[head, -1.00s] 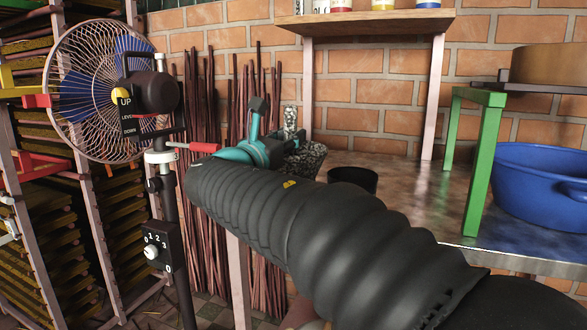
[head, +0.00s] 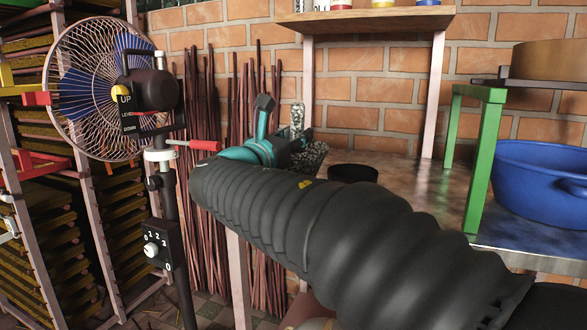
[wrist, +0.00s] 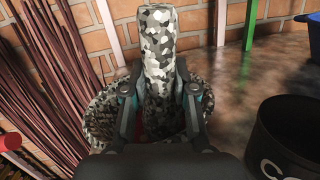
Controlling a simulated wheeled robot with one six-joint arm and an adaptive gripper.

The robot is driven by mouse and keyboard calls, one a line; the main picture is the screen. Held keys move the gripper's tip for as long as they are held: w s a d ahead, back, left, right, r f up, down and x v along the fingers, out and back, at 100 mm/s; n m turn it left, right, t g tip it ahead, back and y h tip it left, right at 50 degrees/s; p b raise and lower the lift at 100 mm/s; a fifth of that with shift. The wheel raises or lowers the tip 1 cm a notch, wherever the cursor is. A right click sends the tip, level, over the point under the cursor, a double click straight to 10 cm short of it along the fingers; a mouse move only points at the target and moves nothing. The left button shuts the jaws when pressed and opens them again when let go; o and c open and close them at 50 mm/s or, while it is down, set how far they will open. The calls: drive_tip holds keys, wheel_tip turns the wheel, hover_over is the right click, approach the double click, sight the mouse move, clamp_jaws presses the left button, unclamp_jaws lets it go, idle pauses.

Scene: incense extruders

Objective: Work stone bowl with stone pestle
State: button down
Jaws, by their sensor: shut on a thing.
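The stone pestle (wrist: 157,45) is a thick rod with a grey, white and black speckled pattern. My gripper (wrist: 158,92) is shut on it, one finger on each side, with its upper part rising above the fingers. The stone bowl (wrist: 98,112) has the same pattern and lies behind and around the fingers. The pestle's lower part is inside the bowl's outline; its bottom end is hidden. In the head view the pestle top (head: 297,114) and part of the bowl (head: 310,158) show beyond my gripper (head: 284,142); my arm hides the rest.
A black container (head: 352,173) stands right of the bowl on the table (head: 420,200). A green frame (head: 485,150) and a blue basin (head: 540,190) are farther right. A fan (head: 110,90) and bundled reddish sticks (head: 205,120) are at the left.

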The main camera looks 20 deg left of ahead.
drive_tip(key=shift+w+d+f, duration=0.15)
drive_tip(key=shift+w+d, duration=0.1)
drive_tip(key=shift+w, duration=0.1)
drive_tip(key=shift+w+a+p, duration=0.25)
drive_tip(key=shift+w+p, duration=0.25)
drive_tip(key=shift+p, duration=0.05)
drive_tip(key=shift+w+a+p, duration=0.1)
drive_tip(key=shift+a+p, duration=0.4)
drive_tip(key=shift+a, duration=0.05)
drive_tip(key=shift+s+a, duration=0.3)
drive_tip(key=shift+s, duration=0.15)
drive_tip(key=shift+s+d, duration=0.25)
drive_tip(key=shift+s, duration=0.3)
drive_tip(key=shift+d, duration=0.5)
drive_tip(key=shift+w+d, duration=0.1)
